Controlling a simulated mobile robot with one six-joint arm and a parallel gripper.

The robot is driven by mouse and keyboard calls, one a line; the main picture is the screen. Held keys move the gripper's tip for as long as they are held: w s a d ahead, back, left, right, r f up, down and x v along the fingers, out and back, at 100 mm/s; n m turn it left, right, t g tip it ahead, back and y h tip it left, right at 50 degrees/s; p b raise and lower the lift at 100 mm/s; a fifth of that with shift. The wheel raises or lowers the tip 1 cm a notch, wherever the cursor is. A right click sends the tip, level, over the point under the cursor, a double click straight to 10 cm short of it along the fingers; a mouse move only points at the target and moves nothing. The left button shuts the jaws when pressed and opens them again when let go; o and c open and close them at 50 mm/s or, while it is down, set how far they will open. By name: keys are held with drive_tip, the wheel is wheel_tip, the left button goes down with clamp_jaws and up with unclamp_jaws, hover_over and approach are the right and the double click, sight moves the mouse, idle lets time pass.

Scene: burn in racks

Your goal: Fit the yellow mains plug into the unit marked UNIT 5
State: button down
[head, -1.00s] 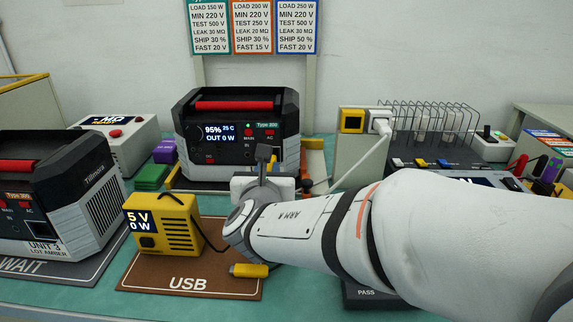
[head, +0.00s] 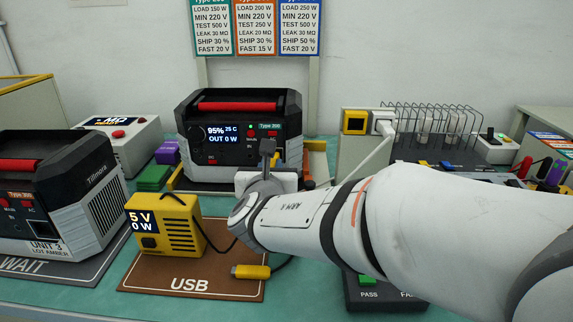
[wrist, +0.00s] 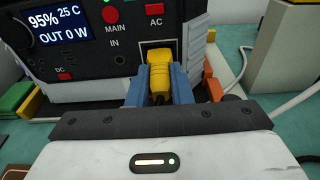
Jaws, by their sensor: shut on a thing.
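The yellow mains plug (wrist: 160,72) is held between the blue fingers of my gripper (wrist: 158,82), which is shut on it. The plug's front is at the dark square socket below the red AC button on the black and grey unit (wrist: 95,78). I cannot tell how deep it sits. In the head view the same unit (head: 238,112) reads 95%, OUT 0 W and Type 200. No UNIT 5 marking is visible on it; its lower front is partly hidden by my arm.
Another unit marked UNIT 3 (head: 85,195) stands at left. A yellow USB load box (head: 165,232) with a yellow connector (head: 251,271) sits on a brown mat (head: 140,283). A wall socket box (head: 365,155) with a white plug and cord stands right of the unit.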

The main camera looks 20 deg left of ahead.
drive_tip(key=shift+w+a, duration=0.2)
drive_tip(key=shift+w, duration=0.4)
